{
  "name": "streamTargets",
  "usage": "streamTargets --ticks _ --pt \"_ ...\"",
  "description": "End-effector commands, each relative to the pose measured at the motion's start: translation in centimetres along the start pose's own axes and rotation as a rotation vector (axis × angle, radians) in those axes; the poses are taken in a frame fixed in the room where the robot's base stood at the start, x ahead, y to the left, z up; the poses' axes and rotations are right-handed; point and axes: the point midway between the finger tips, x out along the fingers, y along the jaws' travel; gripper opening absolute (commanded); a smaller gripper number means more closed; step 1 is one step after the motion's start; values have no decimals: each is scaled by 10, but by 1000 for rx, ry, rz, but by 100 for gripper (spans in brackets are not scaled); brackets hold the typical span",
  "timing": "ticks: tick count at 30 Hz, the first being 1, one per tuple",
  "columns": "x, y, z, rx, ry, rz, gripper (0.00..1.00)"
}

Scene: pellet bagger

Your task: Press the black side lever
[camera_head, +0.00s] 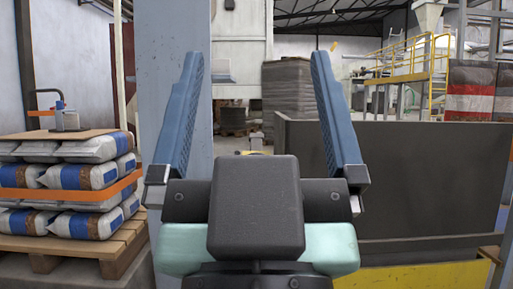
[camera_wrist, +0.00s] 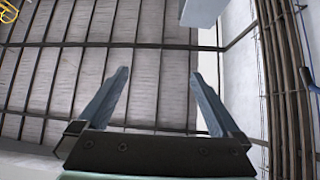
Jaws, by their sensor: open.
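My gripper (camera_head: 256,56) is in the middle of the head view, its two blue fingers spread wide and pointing up, with nothing between them. It also shows open and empty in the wrist view (camera_wrist: 158,74), against the roof. On the left in the head view, a small grey and blue device (camera_head: 66,119) stands on a board on top of stacked bags. A thin black bent bar (camera_head: 44,92) sticks out on its left side; it may be the black side lever, but it is too small to be sure. My gripper is well apart from it. The wrist view shows no lever.
The stacked bags (camera_head: 85,176) with orange bands rest on a wooden pallet (camera_head: 75,247) at left. A pale blue column (camera_head: 160,60) stands behind my gripper's left finger. A large dark panel (camera_head: 430,180) blocks the right side. Yellow railings (camera_head: 425,65) are farther back.

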Motion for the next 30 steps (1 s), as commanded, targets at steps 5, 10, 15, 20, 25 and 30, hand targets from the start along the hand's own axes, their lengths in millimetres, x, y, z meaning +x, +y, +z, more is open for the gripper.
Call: streamTargets --ticks 5,10,15,20,25,30 --pt "0 0 0 0 -1 0 100" --pt "1 0 0 0 -1 0 84" --pt "13 0 -12 0 0 0 53" --pt "40 0 -37 1 0 0 24" --pt "80 1 -76 1 0 0 0" --pt "123 1 -116 3 0 -1 0"
